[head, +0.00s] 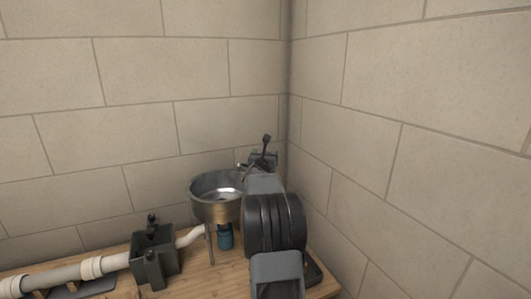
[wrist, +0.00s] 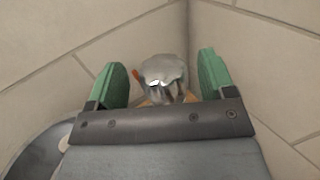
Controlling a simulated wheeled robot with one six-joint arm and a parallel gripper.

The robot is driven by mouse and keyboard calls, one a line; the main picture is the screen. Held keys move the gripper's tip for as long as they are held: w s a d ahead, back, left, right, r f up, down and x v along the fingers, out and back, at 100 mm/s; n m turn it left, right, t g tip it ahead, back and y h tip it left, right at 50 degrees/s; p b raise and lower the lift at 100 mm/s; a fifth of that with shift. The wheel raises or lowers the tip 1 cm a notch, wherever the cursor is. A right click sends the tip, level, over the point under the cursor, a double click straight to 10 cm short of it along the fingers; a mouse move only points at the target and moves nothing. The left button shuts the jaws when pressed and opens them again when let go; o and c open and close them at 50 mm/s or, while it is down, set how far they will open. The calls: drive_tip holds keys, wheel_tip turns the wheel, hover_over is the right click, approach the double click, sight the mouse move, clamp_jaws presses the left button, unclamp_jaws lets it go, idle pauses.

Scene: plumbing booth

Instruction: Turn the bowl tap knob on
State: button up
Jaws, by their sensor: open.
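The steel bowl (head: 214,208) stands at the back of the bench, left of my arm. Part of its rim (wrist: 32,155) shows at the lower left of the wrist view. My gripper (wrist: 163,63) is open, its two green fingers apart. A shiny grey rounded fitting (wrist: 163,70), apparently the tap knob, shows between the fingers, with a small orange-red part (wrist: 137,74) at its left. I cannot tell how far beyond the fingertips it lies, and no grip on it shows. In the head view my arm hides most of the tap area.
A wooden bench (head: 195,283) carries a dark grey clamp block (head: 152,258) and a cream pipe (head: 60,275) at the left. A blue fitting (head: 225,236) sits under the bowl. Tiled walls (head: 400,120) meet in a corner close behind and right of my gripper.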

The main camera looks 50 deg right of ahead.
drive_tip(key=shift+x, duration=0.8)
drive_tip(key=shift+c, duration=0.2)
